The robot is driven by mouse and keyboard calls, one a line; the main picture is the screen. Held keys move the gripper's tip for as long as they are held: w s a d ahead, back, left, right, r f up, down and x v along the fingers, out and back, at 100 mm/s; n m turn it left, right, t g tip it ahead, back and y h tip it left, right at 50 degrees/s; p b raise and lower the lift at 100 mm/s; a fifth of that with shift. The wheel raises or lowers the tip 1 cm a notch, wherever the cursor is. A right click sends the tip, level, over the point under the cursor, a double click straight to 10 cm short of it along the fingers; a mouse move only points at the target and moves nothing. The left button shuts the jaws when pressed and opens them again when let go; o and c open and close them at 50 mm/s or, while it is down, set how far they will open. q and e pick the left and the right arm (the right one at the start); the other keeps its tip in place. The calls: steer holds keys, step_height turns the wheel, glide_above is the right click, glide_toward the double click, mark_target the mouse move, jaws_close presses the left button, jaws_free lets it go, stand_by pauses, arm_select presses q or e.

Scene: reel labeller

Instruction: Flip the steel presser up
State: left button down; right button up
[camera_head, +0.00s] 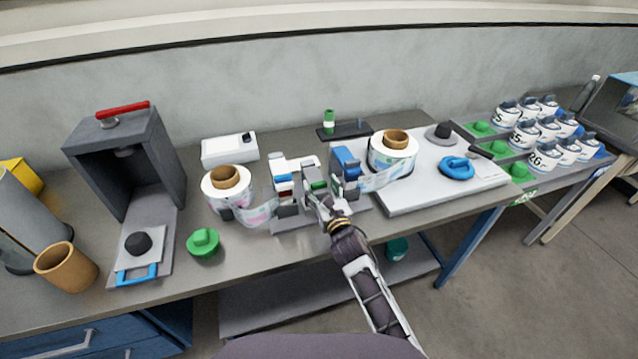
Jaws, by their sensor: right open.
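My left gripper is not in view.
A grey press (122,160) with a red handle and a green knob (203,242) are at left.

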mark_target(315, 178)
steer(key=shift+x, duration=1.2)
steer(key=c, duration=1.5)
steer(key=shift+o, duration=0.2)
